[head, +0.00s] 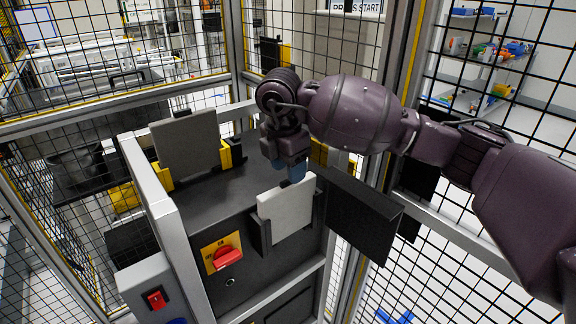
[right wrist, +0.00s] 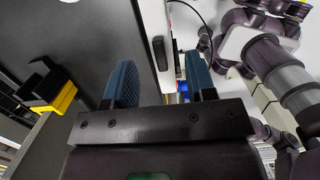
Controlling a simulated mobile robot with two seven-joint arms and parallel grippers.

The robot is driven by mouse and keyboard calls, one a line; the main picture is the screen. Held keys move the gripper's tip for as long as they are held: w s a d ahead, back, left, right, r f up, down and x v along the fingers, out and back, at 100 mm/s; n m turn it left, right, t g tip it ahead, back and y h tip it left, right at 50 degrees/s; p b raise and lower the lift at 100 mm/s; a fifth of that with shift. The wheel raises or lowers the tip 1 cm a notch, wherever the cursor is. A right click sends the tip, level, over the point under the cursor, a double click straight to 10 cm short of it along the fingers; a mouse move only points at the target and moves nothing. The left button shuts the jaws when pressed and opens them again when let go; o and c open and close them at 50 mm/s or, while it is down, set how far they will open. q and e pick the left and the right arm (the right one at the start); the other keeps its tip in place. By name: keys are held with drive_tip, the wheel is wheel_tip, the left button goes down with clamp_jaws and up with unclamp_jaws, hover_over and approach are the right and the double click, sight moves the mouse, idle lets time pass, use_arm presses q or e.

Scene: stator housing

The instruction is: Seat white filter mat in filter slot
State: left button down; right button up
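The white filter mat (head: 287,212) stands on edge in the dark filter slot (head: 262,240) at the front of the black cabinet. Its lower part is inside the slot and its upper part sticks out; the depth cannot be seen. My right gripper (head: 293,172) points down just above the mat's top edge. In the right wrist view its two blue fingers (right wrist: 162,85) are spread apart, with no mat visible gripped between them. Whether a fingertip touches the mat cannot be told. My left gripper is not in view.
A grey panel (head: 187,146) stands between yellow-and-black holders at the cabinet's back left. A dark open flap (head: 362,215) juts out right of the slot. A red rotary switch (head: 227,257) is on the front. A pale post (head: 155,205) borders the left; mesh fencing surrounds the cell.

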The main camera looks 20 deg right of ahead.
drive_tip(key=shift+r, duration=0.15)
drive_tip(key=r, duration=0.7)
drive_tip(key=a+r, duration=0.1)
drive_tip(key=r, duration=0.2)
drive_tip(key=shift+s+a+r, duration=0.1)
drive_tip(key=shift+s+r, duration=0.1)
drive_tip(key=shift+r, duration=0.05)
drive_tip(key=shift+s+f, duration=0.1)
drive_tip(key=shift+s, duration=0.05)
